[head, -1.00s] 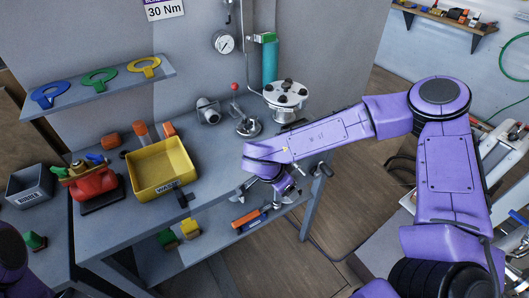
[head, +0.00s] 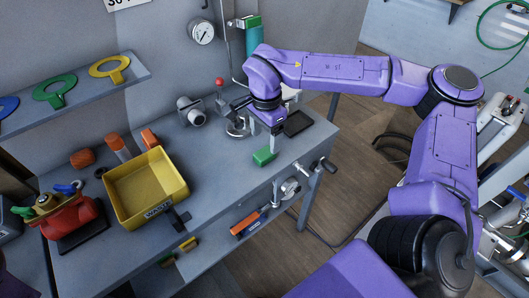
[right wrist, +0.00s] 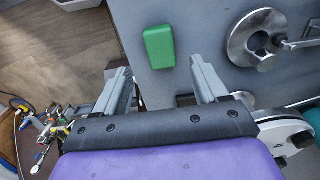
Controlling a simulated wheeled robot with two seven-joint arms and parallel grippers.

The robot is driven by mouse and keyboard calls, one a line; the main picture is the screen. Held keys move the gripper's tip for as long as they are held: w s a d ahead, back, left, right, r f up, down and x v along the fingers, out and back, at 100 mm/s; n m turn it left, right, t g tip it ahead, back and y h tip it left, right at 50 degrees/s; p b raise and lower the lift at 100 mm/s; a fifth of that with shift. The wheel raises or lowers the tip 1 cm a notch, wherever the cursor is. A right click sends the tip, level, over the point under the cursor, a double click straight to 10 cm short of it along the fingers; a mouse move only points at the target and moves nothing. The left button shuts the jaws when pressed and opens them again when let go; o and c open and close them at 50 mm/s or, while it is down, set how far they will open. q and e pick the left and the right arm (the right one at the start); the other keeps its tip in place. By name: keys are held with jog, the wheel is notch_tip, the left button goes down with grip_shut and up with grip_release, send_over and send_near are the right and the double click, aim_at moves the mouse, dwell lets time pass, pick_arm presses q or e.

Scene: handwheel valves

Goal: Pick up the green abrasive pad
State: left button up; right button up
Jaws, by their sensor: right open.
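The green abrasive pad (head: 265,157) is a small green block lying on the grey bench (head: 225,185), near its front edge at the right. My right gripper (head: 274,133) is above the bench, just behind the pad in the head view. In the right wrist view the pad (right wrist: 160,46) lies beyond the fingertips, roughly centred between the two fingers. The right gripper (right wrist: 160,76) is open and empty there, apart from the pad. My left gripper is out of view.
A round metal flange (right wrist: 258,38) with a handle lies right of the pad in the wrist view. A dark flat tray (head: 298,123) is behind the pad. A vise (head: 288,188) is on the front edge.

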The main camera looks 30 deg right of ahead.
aim_at(265, 152)
jog(key=f, duration=0.5)
jog(key=shift+w+a+f+p, duration=0.1)
jog(key=shift+a+f+p, duration=0.15)
jog(key=shift+p, duration=0.15)
jog(key=shift+d+f, duration=0.15)
jog(key=shift+f, duration=0.2)
jog(key=c, duration=1.1)
jog(key=shift+r, duration=0.1)
notch_tip(265, 152, up, 3)
jog(key=shift+r, duration=0.1)
jog(key=s+a+r+b, duration=0.1)
jog(key=s+a+r, duration=0.1)
jog(key=s+r, duration=0.1)
jog(key=s+a+r, duration=0.2)
jog(key=s+r, duration=0.1)
jog(key=s, duration=0.2)
jog(key=s+a+r+b, duration=0.1)
jog(key=s+a+r, duration=0.2)
jog(key=s, duration=0.1)
jog(key=shift+s+a+r+b, duration=0.1)
jog(key=shift+r+b, duration=0.2)
jog(key=shift+r, duration=0.05)
